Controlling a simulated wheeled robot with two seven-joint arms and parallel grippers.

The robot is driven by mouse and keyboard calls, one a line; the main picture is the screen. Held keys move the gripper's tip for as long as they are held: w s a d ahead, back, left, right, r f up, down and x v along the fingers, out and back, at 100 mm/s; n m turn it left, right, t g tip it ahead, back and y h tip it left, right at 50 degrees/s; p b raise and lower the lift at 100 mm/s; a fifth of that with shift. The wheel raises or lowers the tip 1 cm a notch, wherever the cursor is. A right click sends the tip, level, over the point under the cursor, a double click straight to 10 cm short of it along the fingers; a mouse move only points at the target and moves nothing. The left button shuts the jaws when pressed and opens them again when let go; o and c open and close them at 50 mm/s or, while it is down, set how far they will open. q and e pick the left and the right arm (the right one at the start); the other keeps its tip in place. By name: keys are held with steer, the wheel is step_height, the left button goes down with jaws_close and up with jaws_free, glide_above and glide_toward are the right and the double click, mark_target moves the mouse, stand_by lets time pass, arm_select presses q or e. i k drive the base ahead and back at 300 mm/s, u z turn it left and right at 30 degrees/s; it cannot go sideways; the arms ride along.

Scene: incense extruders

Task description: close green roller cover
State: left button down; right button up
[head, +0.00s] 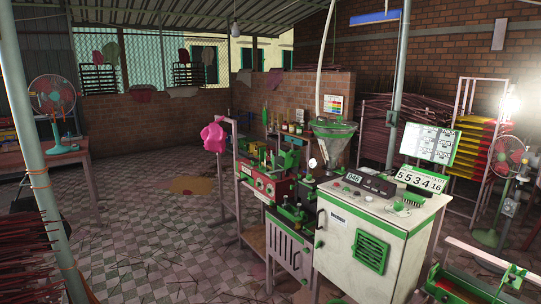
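A red and green extruder machine (268,187) stands near the middle of the head view, with upright green parts (289,160) on its top. Another low machine with green ends and a roller-like bar (465,288) is cut off at the lower right edge. I cannot tell for sure which green part is the roller cover, or whether it is open or closed. Neither of my grippers is in view.
A white cabinet with green trim (340,252) stands right of the extruder, with a hopper (333,140) behind it. A pole (36,130) and red incense bundles (28,255) are at the left. The tiled floor (150,235) at centre left is mostly clear.

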mark_target(292, 159)
steer(key=u, duration=0.6)
steer(key=i, duration=1.95)
steer(key=z, duration=0.7)
steer(key=i, duration=1.25)
steer(key=z, duration=1.3)
steer(key=i, duration=0.25)
steer(key=z, duration=0.15)
